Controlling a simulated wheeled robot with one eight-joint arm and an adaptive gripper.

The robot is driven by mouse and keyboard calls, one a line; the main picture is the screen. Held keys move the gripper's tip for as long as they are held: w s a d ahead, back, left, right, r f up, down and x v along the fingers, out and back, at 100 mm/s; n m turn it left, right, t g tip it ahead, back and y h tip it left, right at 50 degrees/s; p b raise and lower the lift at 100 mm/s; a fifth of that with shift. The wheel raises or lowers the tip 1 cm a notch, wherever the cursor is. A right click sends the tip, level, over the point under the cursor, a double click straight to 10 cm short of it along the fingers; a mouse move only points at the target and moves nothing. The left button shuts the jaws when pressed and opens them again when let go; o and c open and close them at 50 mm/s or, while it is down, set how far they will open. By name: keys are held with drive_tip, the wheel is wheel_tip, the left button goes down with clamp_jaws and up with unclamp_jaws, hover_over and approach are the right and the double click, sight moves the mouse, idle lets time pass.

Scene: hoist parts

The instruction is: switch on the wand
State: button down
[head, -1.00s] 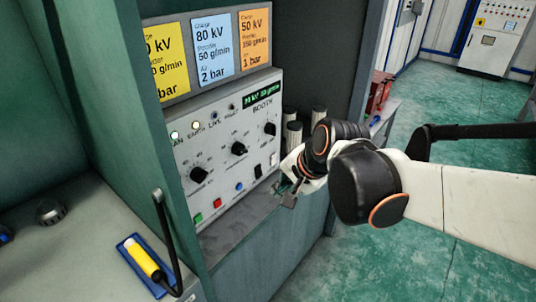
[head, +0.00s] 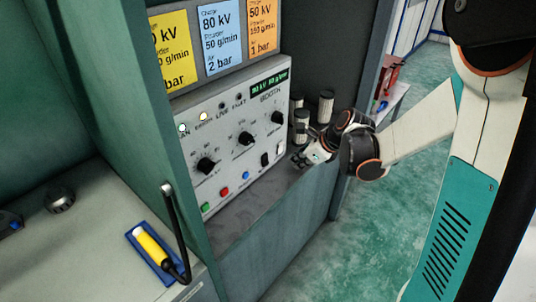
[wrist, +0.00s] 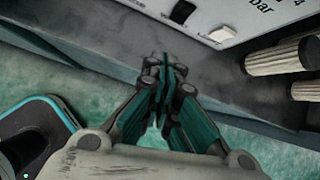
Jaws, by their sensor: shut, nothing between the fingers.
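The grey control panel (head: 225,140) stands in the green booth, with knobs, push buttons and a lamp row. Its leftmost lamp (head: 183,129) glows white and the EARTH lamp (head: 203,116) yellow; the LIVE lamp (head: 221,105) looks dark. A black rocker switch (wrist: 182,12) and a white rocker switch (wrist: 220,38) sit at its lower right. A yellow-handled tool (head: 150,245), perhaps the wand, lies in a blue holder at lower left. My gripper (head: 302,160) is shut and empty, just right of the panel's lower right corner. In the wrist view its fingertips (wrist: 165,68) are below the rockers, apart from them.
Ribbed pale cylinders (head: 302,125) stand right of the panel, close to my gripper. A grey ledge (head: 245,207) runs below the panel. A bent black rod (head: 175,225) rises beside the yellow tool. Green floor (head: 330,255) is open at right.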

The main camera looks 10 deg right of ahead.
sight(265, 160)
drive_tip(key=shift+w+d+f+m, duration=0.35)
drive_tip(key=shift+f+m, duration=0.2)
drive_tip(key=shift+w+d+f+m, duration=0.3)
drive_tip(key=shift+f+m, duration=0.2)
drive_tip(key=shift+m, duration=0.05)
drive_tip(key=b+x, duration=0.3)
drive_tip(key=x, duration=0.6)
drive_tip(key=shift+a+f, duration=0.15)
drive_tip(key=shift+f, duration=0.05)
drive_tip(key=w+a, duration=0.1)
drive_tip(key=w+a+f+b, duration=0.1)
drive_tip(key=shift+w, duration=0.4)
drive_tip(key=shift+w+a+r+b, duration=0.1)
drive_tip(key=shift+w+a+b, duration=0.25)
drive_tip(key=shift+w, duration=0.1)
drive_tip(key=shift+w, duration=0.1)
